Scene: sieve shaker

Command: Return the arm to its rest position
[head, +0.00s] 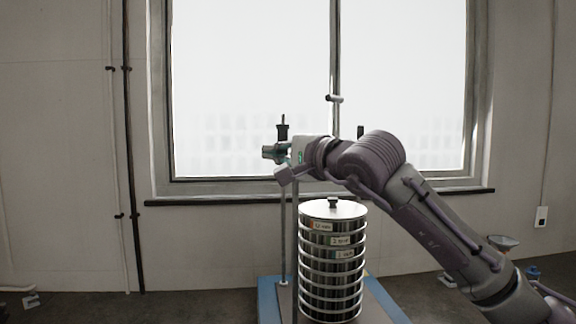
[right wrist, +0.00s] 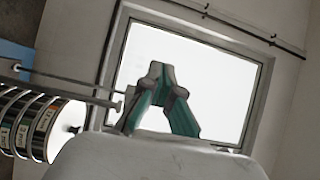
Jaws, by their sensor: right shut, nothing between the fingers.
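My right arm comes in from the lower right of the head view and reaches across above the sieve stack. My right gripper (head: 270,153) is at its end, left of the stack's lid and near a rod with a black top (head: 283,130). In the right wrist view the green-padded fingers (right wrist: 161,70) meet at their tips, shut and empty. The stack of round metal sieves (head: 331,268) stands upright with a knobbed lid on top. It also shows at the left of the right wrist view (right wrist: 32,124). My left gripper is in neither view.
The stack stands on a shaker with a blue-edged base (head: 268,302) and upright rods (head: 283,235). A funnel-like bowl (head: 503,242) and a small blue item (head: 532,272) stand behind my forearm at right. A window (head: 240,70) fills the back wall.

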